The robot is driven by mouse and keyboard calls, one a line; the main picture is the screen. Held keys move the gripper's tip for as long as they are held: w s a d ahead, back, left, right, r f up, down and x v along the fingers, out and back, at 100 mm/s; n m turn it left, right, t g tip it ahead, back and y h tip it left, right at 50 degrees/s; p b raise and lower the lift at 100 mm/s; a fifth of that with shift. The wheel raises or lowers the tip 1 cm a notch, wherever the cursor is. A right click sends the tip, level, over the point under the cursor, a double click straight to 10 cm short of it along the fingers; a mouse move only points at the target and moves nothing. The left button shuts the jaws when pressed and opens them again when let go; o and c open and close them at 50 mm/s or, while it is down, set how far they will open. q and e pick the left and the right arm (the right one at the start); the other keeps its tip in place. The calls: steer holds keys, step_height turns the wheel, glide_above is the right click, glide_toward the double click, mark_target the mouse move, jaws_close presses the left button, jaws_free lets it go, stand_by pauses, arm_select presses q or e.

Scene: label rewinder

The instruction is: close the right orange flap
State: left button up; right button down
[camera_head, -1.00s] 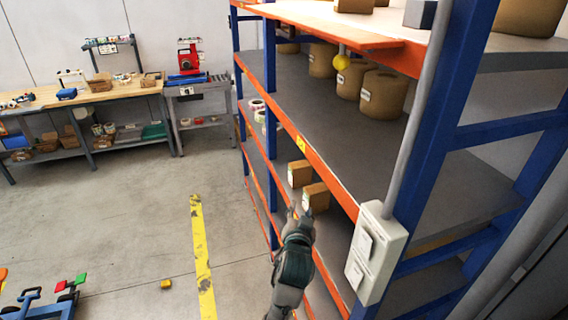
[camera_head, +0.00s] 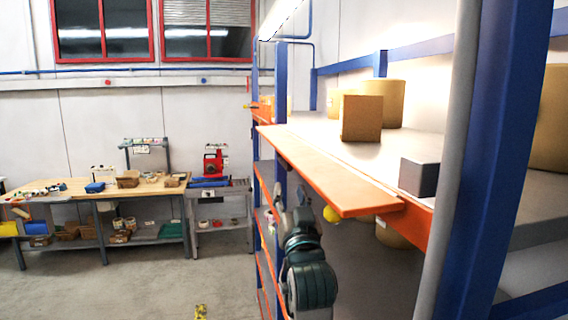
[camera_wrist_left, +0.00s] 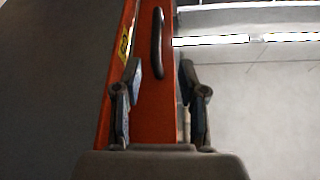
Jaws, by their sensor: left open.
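The orange flap (camera_head: 335,178) stands out almost level from the front edge of the top shelf, on the near right part of the rack. My left gripper (camera_head: 285,198) is just below the flap, its arm rising from below. In the left wrist view the gripper (camera_wrist_left: 160,75) is open, with its fingers apart on either side of an orange panel (camera_wrist_left: 155,110). A dark bar handle (camera_wrist_left: 157,42) on that panel lies ahead of the fingertips, with nothing seen gripped. My right gripper is not in view.
A grey box (camera_head: 419,177) and a cardboard box (camera_head: 361,118) stand on the top shelf behind the flap. A blue rack post (camera_head: 508,150) rises at the right. A workbench (camera_head: 75,188) is far left. Open floor lies left of the rack.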

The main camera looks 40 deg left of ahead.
mark_target(286, 166)
arm_select(q)
steer(key=x, duration=0.2)
steer(key=p+x, duration=0.1)
steer(key=x, duration=0.1)
steer(key=d+p+x, duration=0.1)
steer(key=x, duration=0.2)
steer(key=shift+w+r, duration=0.35)
steer(key=shift+r, duration=0.05)
steer(key=shift+w+a+r, duration=0.1)
steer(key=shift+w+a, duration=0.3)
steer(key=shift+a, duration=0.25)
steer(key=shift+w+a+r, duration=0.1)
steer(key=shift+w+a, duration=0.3)
steer(key=shift+a, duration=0.45)
steer(key=shift+c, duration=0.9)
steer(key=shift+s+d, duration=0.1)
steer(key=shift+d, duration=0.1)
steer(key=c, duration=0.4)
steer(key=shift+d, duration=0.15)
jaws_close()
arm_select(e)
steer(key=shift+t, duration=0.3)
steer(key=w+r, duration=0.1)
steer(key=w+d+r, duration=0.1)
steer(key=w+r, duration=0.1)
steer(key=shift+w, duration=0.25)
